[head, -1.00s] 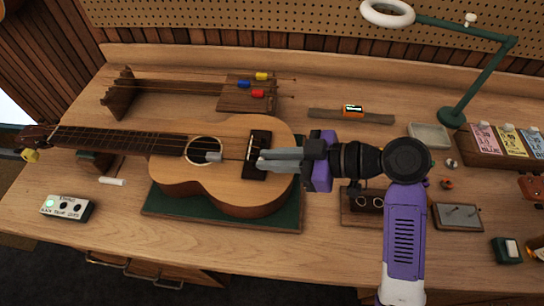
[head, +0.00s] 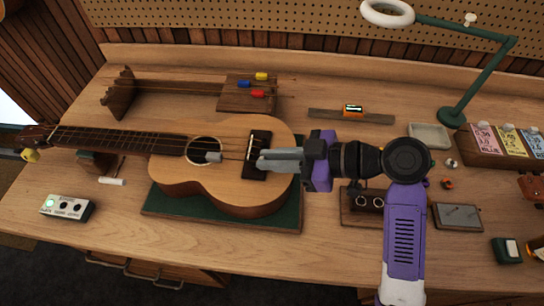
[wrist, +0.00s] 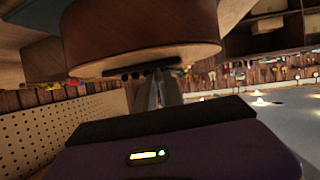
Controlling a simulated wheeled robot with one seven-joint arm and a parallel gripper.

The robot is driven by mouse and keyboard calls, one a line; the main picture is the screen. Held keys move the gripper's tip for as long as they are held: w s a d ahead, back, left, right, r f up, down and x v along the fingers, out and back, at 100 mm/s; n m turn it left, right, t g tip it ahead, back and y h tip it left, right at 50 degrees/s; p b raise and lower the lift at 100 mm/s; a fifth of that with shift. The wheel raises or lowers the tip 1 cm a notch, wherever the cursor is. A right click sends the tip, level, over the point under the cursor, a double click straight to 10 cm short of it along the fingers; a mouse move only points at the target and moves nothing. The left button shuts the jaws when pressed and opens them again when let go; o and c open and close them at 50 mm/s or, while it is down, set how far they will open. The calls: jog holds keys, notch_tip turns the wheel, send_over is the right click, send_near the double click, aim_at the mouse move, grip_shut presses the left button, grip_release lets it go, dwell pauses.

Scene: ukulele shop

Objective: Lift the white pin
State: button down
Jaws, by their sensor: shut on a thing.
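The ukulele (head: 225,175) lies face up, its neck toward the left, on a green mat (head: 160,222). Its dark bridge (head: 252,168) sits across the body near the right end. My gripper (head: 261,160) reaches in from the right, with its fingertips at the bridge. The fingers are close together and shut on the white pin, which they hide. In the wrist view, the grey fingers (wrist: 158,92) point at the dark bridge (wrist: 130,73), with small dark bumps along it. I cannot tell whether the pin is clear of the bridge.
A wooden rack with coloured pieces (head: 247,94) stands behind, and a green lamp (head: 480,75) at the back right. A control box (head: 67,208) and white stick (head: 112,182) lie left. The front table strip is clear.

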dwell(0.3)
jog(key=shift+r, duration=1.05)
jog(key=c, duration=1.5)
grip_release()
jog(key=shift+o, duration=0.2)
jog(key=b+v, duration=0.1)
jog(key=v, duration=0.6)
jog(key=shift+d+r, duration=0.15)
jog(key=shift+d, duration=0.2)
jog(key=shift+s, duration=0.1)
